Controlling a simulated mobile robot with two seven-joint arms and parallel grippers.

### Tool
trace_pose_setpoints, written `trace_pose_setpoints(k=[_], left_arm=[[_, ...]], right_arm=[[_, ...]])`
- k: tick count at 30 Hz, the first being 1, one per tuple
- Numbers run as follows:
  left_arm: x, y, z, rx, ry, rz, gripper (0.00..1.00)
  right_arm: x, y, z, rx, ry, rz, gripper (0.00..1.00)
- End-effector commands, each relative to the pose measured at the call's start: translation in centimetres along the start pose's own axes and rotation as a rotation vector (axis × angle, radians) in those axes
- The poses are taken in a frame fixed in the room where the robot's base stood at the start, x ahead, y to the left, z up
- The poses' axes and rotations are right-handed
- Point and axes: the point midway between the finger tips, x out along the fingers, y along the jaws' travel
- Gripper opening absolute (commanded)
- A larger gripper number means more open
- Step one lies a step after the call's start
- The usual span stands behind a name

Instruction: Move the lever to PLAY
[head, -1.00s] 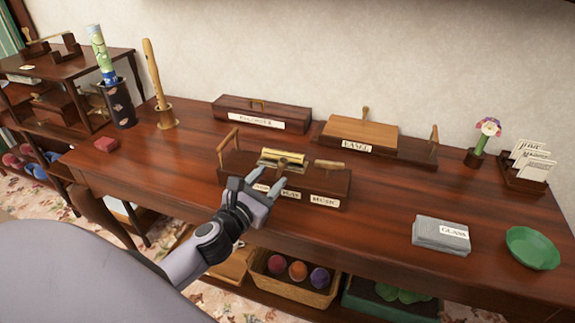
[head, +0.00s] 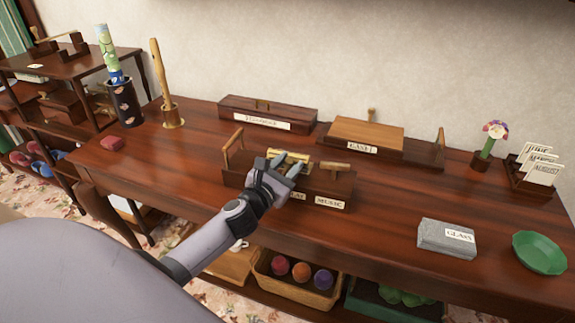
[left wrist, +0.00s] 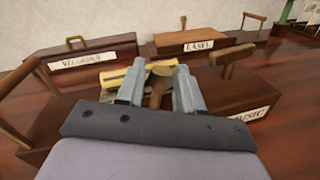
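The dark wooden music box (head: 233,178) stands on the table, with a brass cylinder (head: 297,156) on top and a MUSIC label (head: 329,202) on its front. My left gripper (head: 283,168) is over the front of the box and hides part of the labels, including most of PLAY. In the left wrist view the round wooden lever knob (left wrist: 161,72) and its stem show between the two grey fingertips (left wrist: 158,88). The fingers are apart, with gaps beside the lever; contact is not visible. My right gripper is not in view.
A wooden handle (head: 233,146) rises at the box's left end. Behind stand a long labelled box (head: 268,111) and the EASEL box (head: 366,131).

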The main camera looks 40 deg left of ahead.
Motion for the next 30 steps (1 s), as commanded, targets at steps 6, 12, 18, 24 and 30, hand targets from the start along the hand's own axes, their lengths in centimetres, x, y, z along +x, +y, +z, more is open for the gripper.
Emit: trace_pose_setpoints(k=[6,12,18,24,30], left_arm=[[0.0,0.0,0.0,0.001,0.001,0.000,0.00],[0.0,-0.1,0.4,0.061,0.015,-0.002,0.00],[0.1,-0.6,0.2,0.143,0.031,-0.008,0.00],[0.1,-0.7,-0.1,0.161,0.032,-0.009,0.00],[0.1,-0.7,-0.1,0.160,0.032,-0.010,0.39]], right_arm=[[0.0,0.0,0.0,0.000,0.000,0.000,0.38],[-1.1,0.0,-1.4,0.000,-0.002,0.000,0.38],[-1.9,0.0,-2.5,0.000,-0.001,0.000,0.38],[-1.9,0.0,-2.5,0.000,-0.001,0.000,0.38],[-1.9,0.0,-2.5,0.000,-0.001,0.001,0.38]])
